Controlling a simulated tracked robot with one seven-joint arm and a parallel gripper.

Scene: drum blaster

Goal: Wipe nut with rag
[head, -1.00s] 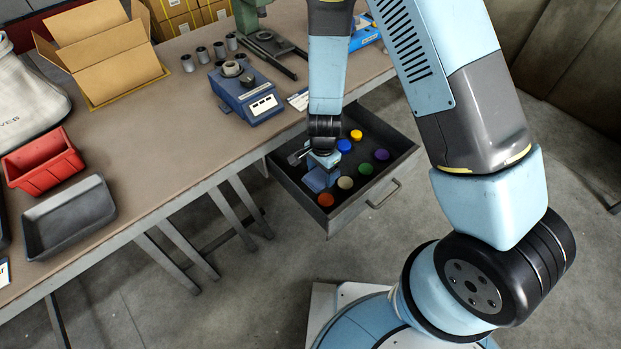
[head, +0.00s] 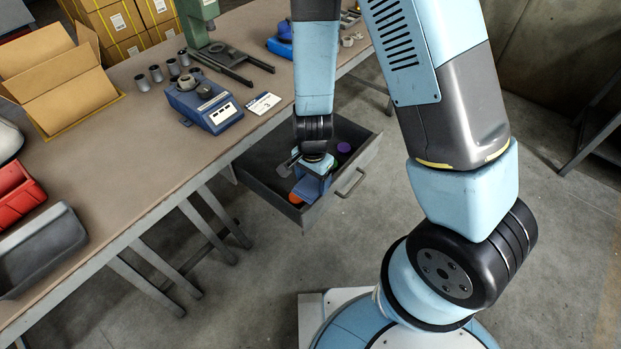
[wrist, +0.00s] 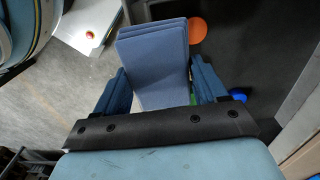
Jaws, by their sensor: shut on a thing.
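My gripper (head: 312,172) points down over the open drawer (head: 335,197) in the head view. In the wrist view my gripper (wrist: 158,72) is shut on a folded blue rag (wrist: 155,50), which lies between its two dark blue fingers. The rag (head: 310,190) also shows below the gripper in the head view. It seems to be above the drawer floor, but its height is hard to tell. A grey ring-shaped piece that looks like the nut (head: 187,82) sits on top of the blue device (head: 215,112) on the bench.
Coloured round pieces lie in the drawer, including a purple one (head: 344,148) and an orange one (wrist: 197,30).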

